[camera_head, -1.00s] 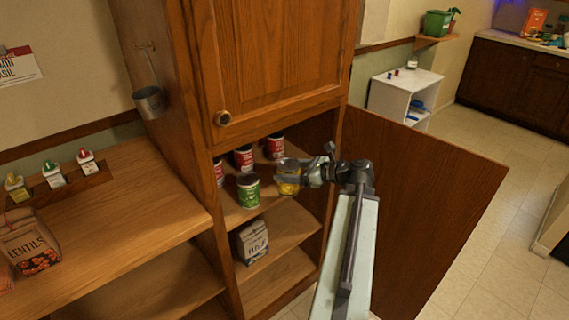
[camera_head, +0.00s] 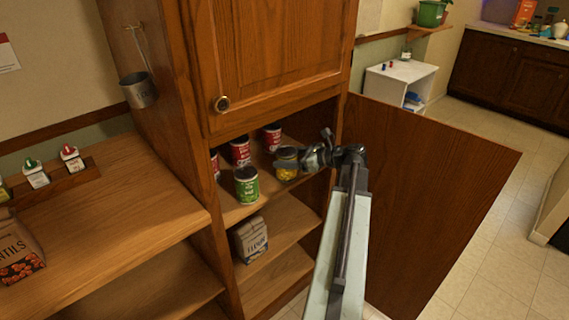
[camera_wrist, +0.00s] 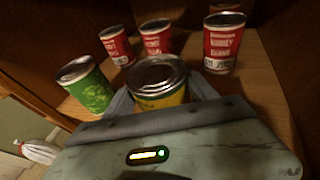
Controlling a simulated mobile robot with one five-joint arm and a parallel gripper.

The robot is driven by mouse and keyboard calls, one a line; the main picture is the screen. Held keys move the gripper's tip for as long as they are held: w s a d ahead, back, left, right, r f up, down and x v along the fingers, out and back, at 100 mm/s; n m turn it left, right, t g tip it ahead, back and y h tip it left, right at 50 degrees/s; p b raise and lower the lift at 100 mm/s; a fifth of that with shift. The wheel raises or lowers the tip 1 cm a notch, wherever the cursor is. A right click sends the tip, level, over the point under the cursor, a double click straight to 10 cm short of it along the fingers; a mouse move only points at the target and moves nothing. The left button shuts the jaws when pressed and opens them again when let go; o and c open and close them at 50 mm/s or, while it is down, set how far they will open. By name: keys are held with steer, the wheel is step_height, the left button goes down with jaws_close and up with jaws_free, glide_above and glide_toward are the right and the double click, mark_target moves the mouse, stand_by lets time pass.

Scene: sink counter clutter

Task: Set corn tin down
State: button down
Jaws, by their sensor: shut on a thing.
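The corn tin (camera_head: 287,164), yellow with a dark rim, is at the right of the cabinet's upper shelf (camera_head: 236,213). My gripper (camera_head: 300,160) reaches in from the right and is shut on it. In the wrist view the corn tin (camera_wrist: 160,84) stands upright between the fingers of my gripper (camera_wrist: 162,100), its silver lid up and its lower part hidden. I cannot tell whether its base touches the shelf.
A green tin (camera_head: 246,185) stands left of the corn tin. Red tins (camera_head: 240,150) stand behind, including one at the back right (camera_head: 271,137). A flour bag (camera_head: 250,240) is on the shelf below. The open cabinet door (camera_head: 430,200) is to the right of my arm.

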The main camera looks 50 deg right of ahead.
steer(key=shift+w+a, duration=0.2)
steer(key=shift+w, duration=0.05)
steer(key=shift+f, duration=0.15)
steer(key=shift+c, duration=1.4)
jaws_free()
